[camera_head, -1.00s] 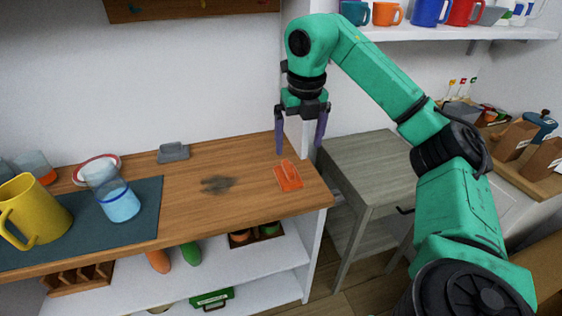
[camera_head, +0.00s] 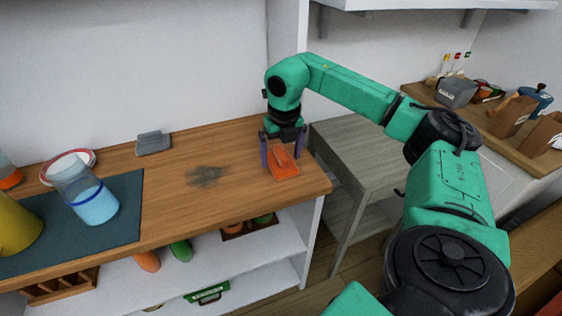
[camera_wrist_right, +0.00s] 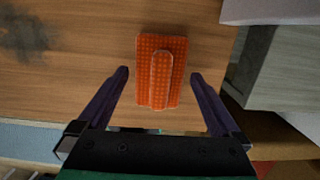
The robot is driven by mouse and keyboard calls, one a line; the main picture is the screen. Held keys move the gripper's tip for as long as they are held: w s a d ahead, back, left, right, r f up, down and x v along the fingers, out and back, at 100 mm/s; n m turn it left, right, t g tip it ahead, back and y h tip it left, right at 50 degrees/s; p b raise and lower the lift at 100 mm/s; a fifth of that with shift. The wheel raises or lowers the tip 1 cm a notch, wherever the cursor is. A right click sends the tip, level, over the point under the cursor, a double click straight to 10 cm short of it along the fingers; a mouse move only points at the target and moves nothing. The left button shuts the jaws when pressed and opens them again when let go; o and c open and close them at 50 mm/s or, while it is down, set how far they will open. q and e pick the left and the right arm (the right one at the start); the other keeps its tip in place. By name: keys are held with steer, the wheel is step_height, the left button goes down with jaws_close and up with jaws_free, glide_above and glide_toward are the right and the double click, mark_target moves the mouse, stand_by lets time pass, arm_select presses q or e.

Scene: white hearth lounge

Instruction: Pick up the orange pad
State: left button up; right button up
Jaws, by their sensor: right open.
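The orange pad (camera_head: 284,165) lies flat near the right end of the wooden counter (camera_head: 230,208). It has a raised handle strip on top. My right gripper (camera_head: 281,160) is open and points down over the pad, its purple fingers seen on either side of it. In the right wrist view the orange pad (camera_wrist_right: 161,70) shows ahead of and between the open fingers of my right gripper (camera_wrist_right: 159,74), with nothing gripped. I cannot tell how high the fingertips are above the counter. My left gripper is not in view.
A dark smudge (camera_head: 206,176) marks the counter left of the pad. A grey pad (camera_head: 153,143) lies at the back. A blue-banded glass pitcher (camera_head: 86,195) stands on a dark mat (camera_head: 125,220) at left. A grey side table (camera_head: 352,165) stands right of the counter.

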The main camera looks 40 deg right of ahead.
steer(key=shift+d+f, duration=0.1)
steer(key=shift+f, duration=0.3)
steer(key=shift+r, duration=0.1)
steer(key=c, duration=1.2)
step_height(320, 180, up, 12)
steer(key=p, duration=0.2)
step_height(320, 180, up, 8)
steer(key=p, duration=0.5)
glide_above(280, 152)
steer(key=shift+s+d, duration=0.1)
